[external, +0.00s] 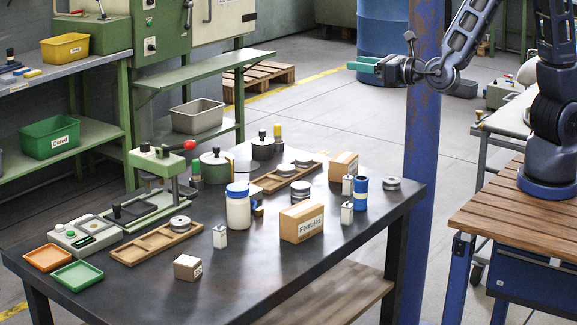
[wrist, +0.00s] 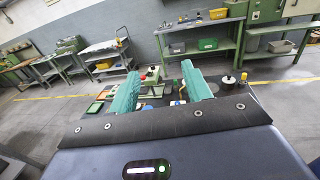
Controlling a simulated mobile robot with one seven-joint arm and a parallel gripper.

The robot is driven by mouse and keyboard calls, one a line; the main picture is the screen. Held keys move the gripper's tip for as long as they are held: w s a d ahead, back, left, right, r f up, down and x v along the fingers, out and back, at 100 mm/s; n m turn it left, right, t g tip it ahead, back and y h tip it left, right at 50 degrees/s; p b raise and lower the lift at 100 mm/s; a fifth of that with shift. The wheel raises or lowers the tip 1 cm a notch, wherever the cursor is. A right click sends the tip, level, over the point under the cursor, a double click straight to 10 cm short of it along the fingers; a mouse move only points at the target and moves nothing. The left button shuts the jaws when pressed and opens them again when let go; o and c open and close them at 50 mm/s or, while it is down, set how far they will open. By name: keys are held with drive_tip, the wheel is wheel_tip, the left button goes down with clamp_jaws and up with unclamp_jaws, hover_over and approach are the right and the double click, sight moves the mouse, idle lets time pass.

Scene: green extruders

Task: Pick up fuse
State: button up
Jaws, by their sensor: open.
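No object is clearly readable as a fuse. Small white upright blocks with metallic tops may be fuses: one block (external: 220,237) stands near the front middle of the dark table, another block (external: 347,213) right of the Ferrules box, and a third block (external: 348,185) behind it. My gripper (external: 360,65) has teal fingers and is held high beyond the table's right end, well apart from everything on it. In the wrist view my gripper (wrist: 160,70) shows its two fingers spread with nothing between them. The blocks are too small to make out there.
The dark table (external: 330,258) also holds a Ferrules box (external: 302,222), a white jar with blue lid (external: 238,208), a blue can (external: 361,194), wooden trays (external: 152,246), a green press (external: 160,165) and orange and green dishes. A blue post (external: 423,150) stands behind its right end.

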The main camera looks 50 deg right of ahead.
sight(343, 206)
wheel_tip(343, 206, down, 39)
drive_tip(key=shift+f, duration=0.1)
drive_tip(key=shift+w+a, duration=0.25)
drive_tip(key=shift+w, duration=1)
drive_tip(key=shift+w+a, duration=0.2)
drive_tip(key=shift+w, duration=1.05)
clamp_jaws()
